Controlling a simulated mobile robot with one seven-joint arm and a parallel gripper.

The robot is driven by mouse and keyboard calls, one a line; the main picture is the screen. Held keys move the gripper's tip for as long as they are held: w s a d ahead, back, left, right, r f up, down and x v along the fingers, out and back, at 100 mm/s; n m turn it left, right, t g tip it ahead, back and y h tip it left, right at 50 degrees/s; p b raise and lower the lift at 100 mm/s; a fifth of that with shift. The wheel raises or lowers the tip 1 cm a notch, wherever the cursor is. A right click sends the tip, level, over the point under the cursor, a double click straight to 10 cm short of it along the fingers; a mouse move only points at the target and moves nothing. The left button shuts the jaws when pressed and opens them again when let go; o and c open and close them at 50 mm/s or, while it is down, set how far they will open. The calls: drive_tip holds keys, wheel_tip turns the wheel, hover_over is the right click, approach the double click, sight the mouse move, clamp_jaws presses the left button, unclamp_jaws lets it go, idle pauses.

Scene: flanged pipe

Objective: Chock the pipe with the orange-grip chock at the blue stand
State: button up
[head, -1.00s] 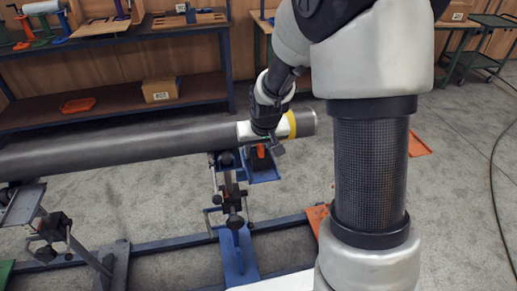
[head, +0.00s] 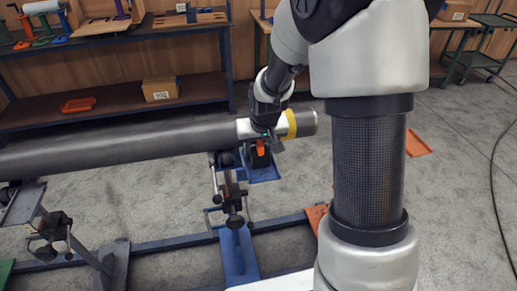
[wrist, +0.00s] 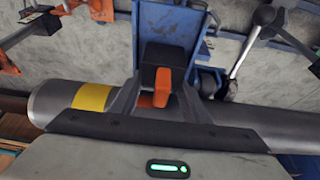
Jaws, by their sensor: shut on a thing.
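The long grey pipe (head: 120,145) lies across the stands, with a yellow band (head: 291,123) near its right end. It crosses the lower part of the wrist view (wrist: 255,117). My gripper (wrist: 155,95) reaches over the pipe near that end and is shut on the orange grip (wrist: 164,80) of the chock. The chock's dark body (wrist: 161,56) shows beyond the grip, over the blue plate (wrist: 175,22) of the blue stand (head: 238,250). In the head view, the orange grip (head: 260,148) is just below the pipe. Contact between chock and pipe is hidden.
A blue-and-black clamp support (head: 232,190) stands just left of the chock. Another support (head: 45,225) is at the far left. A floor rail (head: 170,243) runs below the pipe. A dark shelf (head: 130,105) stands behind.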

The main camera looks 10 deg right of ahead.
drive_tip(key=shift+w, duration=0.85)
drive_tip(key=o, duration=1.3)
drive_tip(key=shift+c, duration=0.2)
drive_tip(key=shift+s+r+p, duration=0.15)
drive_tip(key=shift+r+p, duration=0.6)
drive_tip(key=shift+r, duration=0.4)
drive_tip(key=shift+s+r+p, duration=0.2)
drive_tip(key=shift+r+p, duration=0.5)
drive_tip(key=shift+r, duration=0.45)
drive_tip(key=shift+s+r+p, duration=0.15)
drive_tip(key=shift+r+p, duration=0.6)
drive_tip(key=shift+r, duration=0.4)
drive_tip(key=shift+s+r, duration=0.1)
drive_tip(key=shift+r, duration=0.2)
drive_tip(key=s+f+p+v, duration=0.1)
drive_tip(key=s+p+v, duration=0.1)
drive_tip(key=v, duration=0.8)
drive_tip(key=s+f+p+v, duration=0.1)
drive_tip(key=s+p+v, duration=0.1)
drive_tip(key=v, duration=0.9)
drive_tip(key=s+r+p, duration=0.1)
drive_tip(key=s+r, duration=0.2)
drive_tip(key=s, duration=0.4)
drive_tip(key=s+r+t, duration=0.1)
drive_tip(key=s+r, duration=0.1)
drive_tip(key=s, duration=0.5)
drive_tip(key=shift+r+p, duration=0.35)
drive_tip(key=shift+r, duration=0.05)
